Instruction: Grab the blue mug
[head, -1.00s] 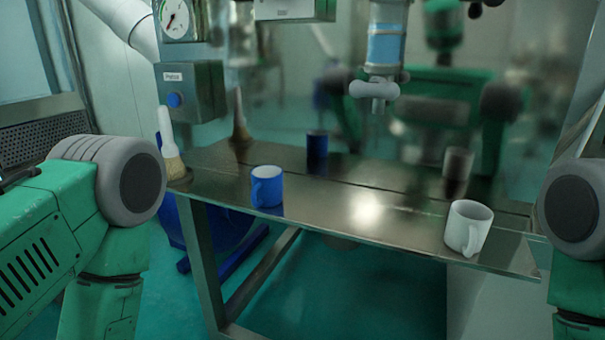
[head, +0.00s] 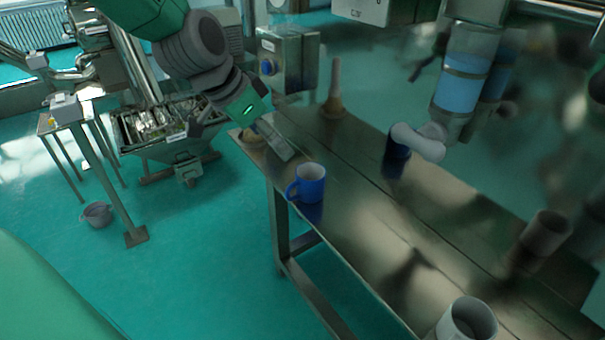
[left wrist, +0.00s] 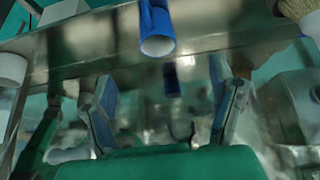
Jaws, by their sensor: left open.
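The blue mug (head: 312,183) stands upright near the front edge of the metal table, its handle pointing left in the head view. In the left wrist view the blue mug (left wrist: 155,22) is at the top middle, beyond the fingers. My left gripper (head: 277,142) is over the table's left end, up and left of the mug in the head view, apart from it. In the left wrist view my left gripper (left wrist: 162,85) shows two spread fingers with nothing between them. My right gripper is not in view.
A white mug (head: 467,322) stands at the table's near right. A shiny back panel reflects the mugs. A dispenser with blue liquid (head: 460,90) hangs above the table (head: 380,235). The table middle is clear.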

